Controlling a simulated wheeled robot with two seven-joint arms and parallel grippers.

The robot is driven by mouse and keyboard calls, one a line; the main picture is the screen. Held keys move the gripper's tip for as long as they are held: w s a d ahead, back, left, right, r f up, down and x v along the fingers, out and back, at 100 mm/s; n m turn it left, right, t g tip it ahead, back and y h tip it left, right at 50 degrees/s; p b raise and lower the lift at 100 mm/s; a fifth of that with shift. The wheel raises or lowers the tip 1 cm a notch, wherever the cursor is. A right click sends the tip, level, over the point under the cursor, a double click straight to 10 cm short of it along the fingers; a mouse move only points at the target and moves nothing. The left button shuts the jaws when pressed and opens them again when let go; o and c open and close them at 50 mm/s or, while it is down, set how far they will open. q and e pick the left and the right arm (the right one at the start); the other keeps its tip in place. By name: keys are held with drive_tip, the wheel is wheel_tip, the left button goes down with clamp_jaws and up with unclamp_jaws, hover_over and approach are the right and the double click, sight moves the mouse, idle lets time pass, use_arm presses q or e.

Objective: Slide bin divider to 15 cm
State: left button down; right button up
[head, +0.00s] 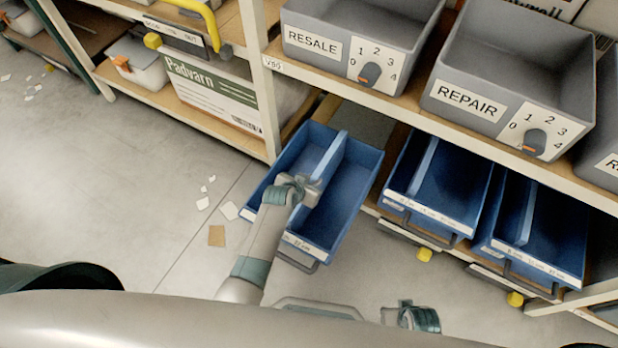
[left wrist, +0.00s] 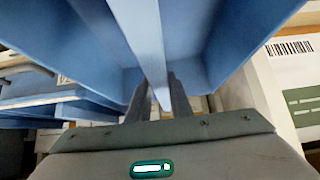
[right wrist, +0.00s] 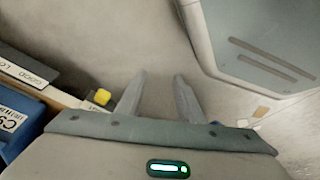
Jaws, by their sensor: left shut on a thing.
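The blue bin (head: 352,185) at the left of the lower row is pulled out from the rack, with a label strip and a handle on its front. A lighter blue divider (head: 331,157) stands upright in it, running front to back. My left gripper (head: 303,186) is at the divider's near end. In the left wrist view its two fingers are on either side of the divider (left wrist: 149,45), shut on it. The label's figures are too small to read. My right gripper (right wrist: 160,78) is open and empty, low over the floor, away from the bin.
Two more blue bins with dividers (head: 437,187) (head: 538,232) sit to the right under the shelf. Grey RESALE (head: 312,40) and REPAIR (head: 468,98) bins stand above. A Padvarn box (head: 215,92) is at left. Paper scraps (head: 216,236) lie on otherwise open floor.

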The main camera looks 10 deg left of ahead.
use_arm(q)
drive_tip(key=c, duration=1.6)
unclamp_jaws()
drive_tip(key=shift+s+r, duration=0.1)
use_arm(e)
drive_tip(key=shift+r, duration=0.1)
